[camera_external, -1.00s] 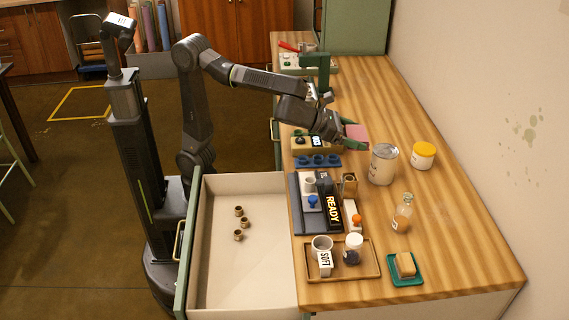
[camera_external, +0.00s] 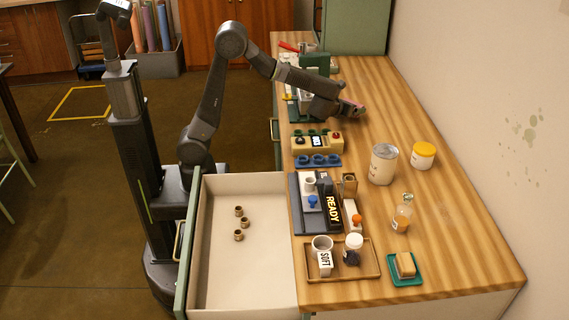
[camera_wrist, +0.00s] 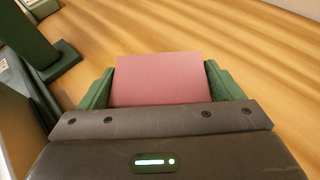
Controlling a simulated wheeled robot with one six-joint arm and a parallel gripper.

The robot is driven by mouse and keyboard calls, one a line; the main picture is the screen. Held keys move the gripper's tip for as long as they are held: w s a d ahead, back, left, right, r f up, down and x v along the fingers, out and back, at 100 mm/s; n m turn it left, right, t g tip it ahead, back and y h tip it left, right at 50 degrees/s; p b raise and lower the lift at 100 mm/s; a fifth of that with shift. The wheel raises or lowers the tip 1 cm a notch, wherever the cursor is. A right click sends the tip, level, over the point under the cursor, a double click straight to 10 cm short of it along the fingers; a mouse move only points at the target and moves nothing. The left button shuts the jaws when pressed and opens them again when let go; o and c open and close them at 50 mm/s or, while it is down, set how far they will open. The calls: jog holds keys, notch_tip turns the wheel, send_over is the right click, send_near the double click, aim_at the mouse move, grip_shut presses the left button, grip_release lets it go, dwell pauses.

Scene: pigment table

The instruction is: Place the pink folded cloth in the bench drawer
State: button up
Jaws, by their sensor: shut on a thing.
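The pink folded cloth (camera_wrist: 158,80) sits between the two green fingers of my gripper (camera_wrist: 160,88) in the wrist view. My gripper is shut on it. In the external view my gripper (camera_external: 354,108) is over the far half of the bench, and only a small bit of pink shows at its tip. The bench drawer (camera_external: 205,245) is pulled open at the front left, with several small brown cylinders (camera_external: 240,222) on its floor. The cloth is away from the drawer, over the wooden top.
The bench top (camera_external: 450,215) holds a beige device (camera_external: 317,142), a blue strip of cups (camera_external: 317,161), a dark block marked READY (camera_external: 333,207), a tin (camera_external: 384,164), a yellow-lidded jar (camera_external: 423,156), a bottle (camera_external: 402,214) and a wooden tray (camera_external: 372,272). Most of the drawer floor is clear.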

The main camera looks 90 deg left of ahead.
jog(key=shift+f+b, duration=0.3)
jog(key=shift+f, duration=1)
jog(key=shift+f, duration=0.2)
jog(key=o, duration=0.9)
jog(key=shift+c, duration=0.2)
jog(key=shift+r, duration=0.1)
jog(key=shift+r, duration=0.2)
jog(key=shift+v, duration=2.75)
jog(key=c, duration=0.4)
